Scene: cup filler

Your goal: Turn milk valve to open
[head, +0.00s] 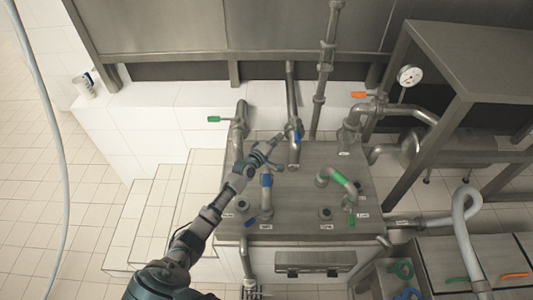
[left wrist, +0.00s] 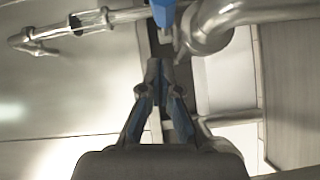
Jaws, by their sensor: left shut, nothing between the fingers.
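A blue-handled valve (head: 297,135) sits on a vertical steel pipe at the back of the steel machine top. Its blue handle (left wrist: 163,13) shows at the top edge of the left wrist view, just beyond the fingertips. My left gripper (head: 279,138) is shut and empty, just left of this handle; in the left wrist view its fingertips (left wrist: 161,66) meet with a small gap below the handle. I cannot tell whether they touch. The small labels are unreadable, so I cannot tell which valve is the milk valve. My right gripper is not in view.
A green-banded bent pipe (head: 341,178) stands to the right. A white cup (head: 85,86) stands on the tiled ledge at far left.

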